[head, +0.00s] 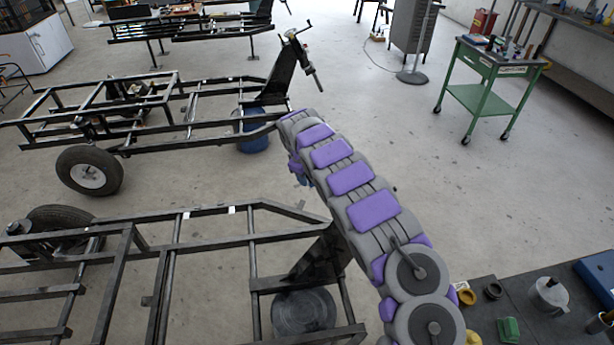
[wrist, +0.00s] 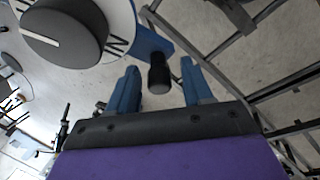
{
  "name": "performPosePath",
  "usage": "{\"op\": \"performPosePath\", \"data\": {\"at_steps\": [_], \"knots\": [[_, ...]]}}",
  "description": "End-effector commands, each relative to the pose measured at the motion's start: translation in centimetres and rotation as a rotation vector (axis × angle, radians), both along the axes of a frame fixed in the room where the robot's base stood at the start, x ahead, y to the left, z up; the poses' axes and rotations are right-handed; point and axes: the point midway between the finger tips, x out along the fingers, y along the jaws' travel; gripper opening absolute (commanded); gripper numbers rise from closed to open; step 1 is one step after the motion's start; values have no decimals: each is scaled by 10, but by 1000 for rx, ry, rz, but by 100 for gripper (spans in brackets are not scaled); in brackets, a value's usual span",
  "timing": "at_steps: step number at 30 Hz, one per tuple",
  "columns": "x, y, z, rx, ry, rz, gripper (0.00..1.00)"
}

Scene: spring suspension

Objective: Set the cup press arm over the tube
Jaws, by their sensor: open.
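In the wrist view, my gripper (wrist: 160,68) has two blue fingers spread apart. A black knob or handle (wrist: 158,78) shows between them, beside a blue bar (wrist: 152,42); I cannot tell whether the fingers touch it. The bar reaches toward a white disc (wrist: 118,22) with dark marks and a dark grey round cap (wrist: 62,30). These may be parts of the cup press, but I cannot tell for sure. I cannot single out the tube. In the head view, my arm hides most of my gripper.
Black tubular frames (head: 215,215) with wheels (head: 90,172) fill the left. A dark bench (head: 535,335) at bottom right holds a grey pot (head: 548,296) and a green block (head: 509,329). A green cart (head: 482,100) stands at upper right. The floor between is clear.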

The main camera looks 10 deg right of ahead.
Motion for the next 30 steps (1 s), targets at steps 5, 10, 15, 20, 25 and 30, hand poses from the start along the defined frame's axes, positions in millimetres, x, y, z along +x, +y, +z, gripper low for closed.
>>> {"op": "performPosePath", "data": {"at_steps": [5, 10, 15, 20, 25, 30], "knots": [[1, -1, -4, -1, -1, 0, 50], [1, -1, -3, -1, -1, 0, 50], [1, -1, -3, -1, -1, 0, 36], [1, -1, -3, -1, -1, 0, 20], [1, -1, -3, -1, -1, 0, 4], [1, -1, -3, -1, -1, 0, 0]]}}
